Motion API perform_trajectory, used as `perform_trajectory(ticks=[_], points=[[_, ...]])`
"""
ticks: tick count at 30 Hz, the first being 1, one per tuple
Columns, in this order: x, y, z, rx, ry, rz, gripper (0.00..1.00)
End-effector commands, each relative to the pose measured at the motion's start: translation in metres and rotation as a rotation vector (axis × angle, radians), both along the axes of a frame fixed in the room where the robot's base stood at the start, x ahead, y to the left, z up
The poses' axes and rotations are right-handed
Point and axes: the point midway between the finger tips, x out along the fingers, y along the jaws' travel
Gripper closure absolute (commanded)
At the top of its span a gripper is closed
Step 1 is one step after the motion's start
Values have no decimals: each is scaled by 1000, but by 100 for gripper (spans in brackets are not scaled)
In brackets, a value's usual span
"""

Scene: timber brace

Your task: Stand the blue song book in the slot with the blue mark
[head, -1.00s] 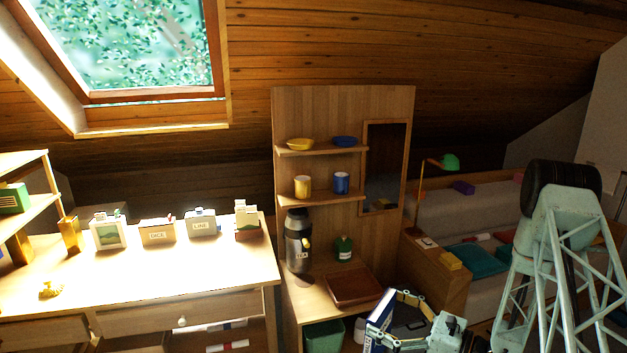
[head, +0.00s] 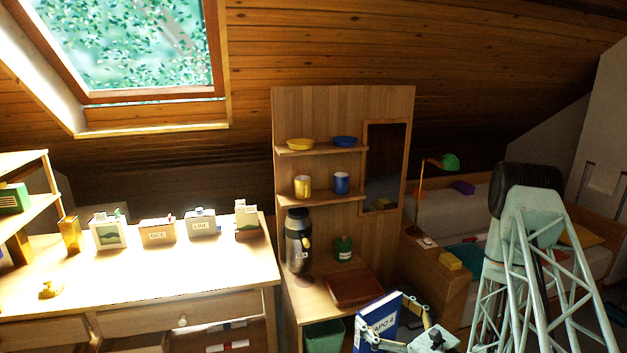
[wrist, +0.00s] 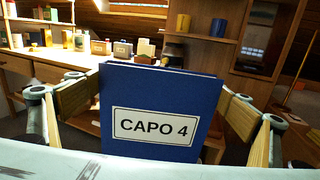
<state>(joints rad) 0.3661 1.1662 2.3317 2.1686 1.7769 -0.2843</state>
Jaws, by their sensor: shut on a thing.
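The blue song book (head: 378,325), labelled "CAPO 4", is upright and slightly tilted at the bottom of the head view. My gripper (head: 392,318) is shut on it, with fingers along both sides. In the wrist view the book (wrist: 160,92) fills the middle, label facing the camera, between the wood-coloured finger pads of my gripper (wrist: 160,105). It is held in front of the wooden hutch. I cannot make out a slot with a blue mark in either view.
A bright desk (head: 150,275) with several small labelled boxes is at left. A shelf at the left edge holds a green box (head: 14,198). The hutch (head: 320,120) carries bowls, mugs, a flask (head: 297,240) and a brown tray (head: 352,288). A green bin (head: 324,338) stands below.

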Motion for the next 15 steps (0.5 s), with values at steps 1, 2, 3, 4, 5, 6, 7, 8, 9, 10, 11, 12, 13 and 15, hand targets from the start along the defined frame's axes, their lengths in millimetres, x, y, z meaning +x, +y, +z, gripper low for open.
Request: perform_trajectory(ticks=[1,2,3,4,5,6,7,8,9,10,11,12,13,15], points=[[-2,0,-1,0,2,-18,29],[-2,-1,-1,1,1,-28,29],[-3,-2,-1,0,0,-41,29],[-3,-3,-2,0,0,-49,29],[-3,-3,-2,0,0,-56,29],[-4,-4,-2,0,0,-63,29],[-4,-4,-2,1,-1,-68,29],[-4,-5,-2,0,0,-72,29],[-4,-5,-2,0,0,-75,29],[-4,-5,-2,0,0,-76,29],[-5,-5,-2,0,0,-77,29],[-5,-5,-2,0,0,-78,29],[-5,-5,-2,-1,-1,-78,29],[-4,-5,-2,0,-2,-77,29]])
